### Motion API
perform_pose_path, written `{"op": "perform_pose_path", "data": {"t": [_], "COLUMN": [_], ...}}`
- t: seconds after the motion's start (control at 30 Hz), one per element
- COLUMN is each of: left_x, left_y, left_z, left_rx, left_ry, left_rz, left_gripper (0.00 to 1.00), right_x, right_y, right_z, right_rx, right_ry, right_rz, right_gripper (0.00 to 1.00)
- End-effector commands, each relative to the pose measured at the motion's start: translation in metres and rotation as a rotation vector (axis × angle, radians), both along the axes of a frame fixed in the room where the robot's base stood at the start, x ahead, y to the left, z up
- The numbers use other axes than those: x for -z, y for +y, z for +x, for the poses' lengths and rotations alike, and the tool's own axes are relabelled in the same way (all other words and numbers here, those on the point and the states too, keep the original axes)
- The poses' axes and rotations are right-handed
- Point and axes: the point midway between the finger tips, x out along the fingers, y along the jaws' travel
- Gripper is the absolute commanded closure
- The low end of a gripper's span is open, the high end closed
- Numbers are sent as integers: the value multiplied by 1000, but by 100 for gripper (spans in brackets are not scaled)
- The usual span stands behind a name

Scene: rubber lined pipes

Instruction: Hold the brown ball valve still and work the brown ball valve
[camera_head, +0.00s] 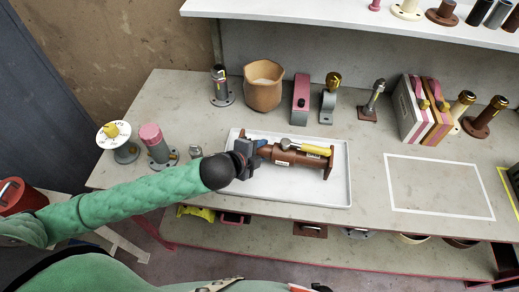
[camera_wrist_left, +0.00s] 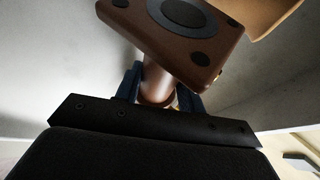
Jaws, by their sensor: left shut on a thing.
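The brown ball valve (camera_head: 297,157) lies in a white tray on the bench. Its grey and yellow lever handle (camera_head: 303,146) lies along the top of its body, pointing right. My left gripper (camera_head: 261,148) is shut on the left end of the valve. In the left wrist view, the fingers (camera_wrist_left: 160,92) sit on both sides of the brown pipe neck, just behind a square flange (camera_wrist_left: 178,40) with a dark round bore. The neck is partly hidden by the fingers. My right gripper is not in view.
The white tray (camera_head: 342,190) has bare room around the valve. Behind it stand an orange-brown pot (camera_head: 264,88), a pink and grey block (camera_head: 301,92) and several pipe fittings. A white-outlined bench area (camera_head: 435,185) at right is clear. A shelf (camera_head: 350,12) overhangs the back.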

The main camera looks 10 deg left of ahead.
Motion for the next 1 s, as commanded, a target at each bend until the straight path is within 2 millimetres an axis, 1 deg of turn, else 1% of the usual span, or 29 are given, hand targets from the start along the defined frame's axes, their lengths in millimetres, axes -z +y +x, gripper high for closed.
{"op": "perform_pose_path", "data": {"t": [0.67, 1.0], "left_x": [21, 20], "left_y": [0, 0], "left_z": [0, 0], "left_rx": [0, 0], "left_ry": [-2, 0], "left_rz": [-1, 0], "left_gripper": [100, 100], "right_x": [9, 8], "right_y": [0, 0], "right_z": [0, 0], "right_rx": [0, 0], "right_ry": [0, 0], "right_rz": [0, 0], "right_gripper": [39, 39]}}
